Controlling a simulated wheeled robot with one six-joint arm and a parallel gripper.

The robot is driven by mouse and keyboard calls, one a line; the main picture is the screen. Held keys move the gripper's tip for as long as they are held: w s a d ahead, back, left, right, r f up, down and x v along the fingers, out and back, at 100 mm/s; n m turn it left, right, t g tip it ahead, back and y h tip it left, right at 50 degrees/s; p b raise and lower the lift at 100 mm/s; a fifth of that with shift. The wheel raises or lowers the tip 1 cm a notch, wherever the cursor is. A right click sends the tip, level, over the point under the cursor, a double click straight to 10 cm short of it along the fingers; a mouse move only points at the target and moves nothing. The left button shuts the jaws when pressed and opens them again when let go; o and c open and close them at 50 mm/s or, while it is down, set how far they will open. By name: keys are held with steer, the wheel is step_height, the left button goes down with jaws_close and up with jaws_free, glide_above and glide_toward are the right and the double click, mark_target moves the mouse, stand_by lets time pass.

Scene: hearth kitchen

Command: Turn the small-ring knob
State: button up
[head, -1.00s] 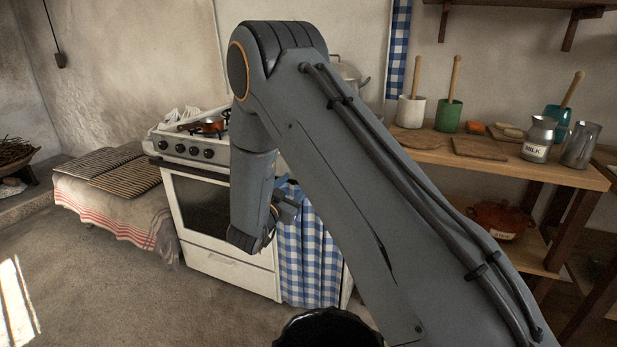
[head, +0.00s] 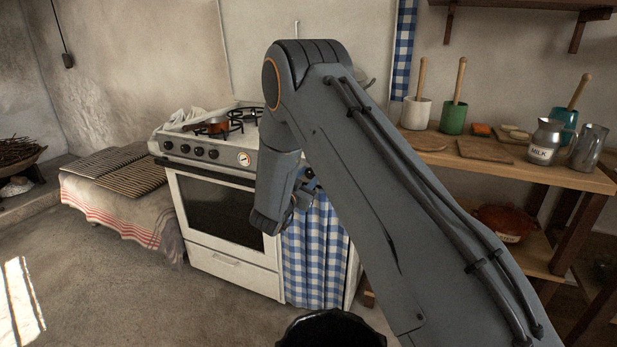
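The white stove (head: 232,259) stands against the back wall, left of my arm. A row of black knobs runs along its front panel: a left knob (head: 168,145), one beside it (head: 184,148), a third (head: 199,151) and a fourth (head: 213,154). I cannot tell which is the small-ring knob. A round dial (head: 244,158) sits to their right. My gripper (head: 306,190) is mostly hidden behind my arm, in front of the checked curtain and right of the oven door. Its fingers are too small and covered to read.
A copper pan (head: 212,125) and a white cloth (head: 186,117) lie on the stove top. A cloth-draped bench (head: 130,215) with racks stands left. A wooden shelf table (head: 480,160) with crocks and a milk jug (head: 545,141) is right. The floor before the stove is clear.

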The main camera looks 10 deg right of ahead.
steer(key=c, duration=0.5)
steer(key=shift+c, duration=0.2)
steer(key=shift+n, duration=0.4)
steer(key=n+p, duration=0.1)
steer(key=n, duration=0.1)
steer(key=shift+n, duration=0.4)
steer(key=n+p, duration=0.1)
steer(key=n, duration=0.2)
steer(key=shift+a+n, duration=0.1)
steer(key=shift+n, duration=0.2)
steer(key=n+p, duration=0.1)
steer(key=n, duration=0.5)
steer(key=shift+w, duration=0.1)
steer(key=shift+f+n+p, duration=0.1)
steer(key=shift+n+p, duration=0.2)
steer(key=shift+n, duration=0.1)
steer(key=o, duration=1.1)
steer(key=shift+c, duration=0.2)
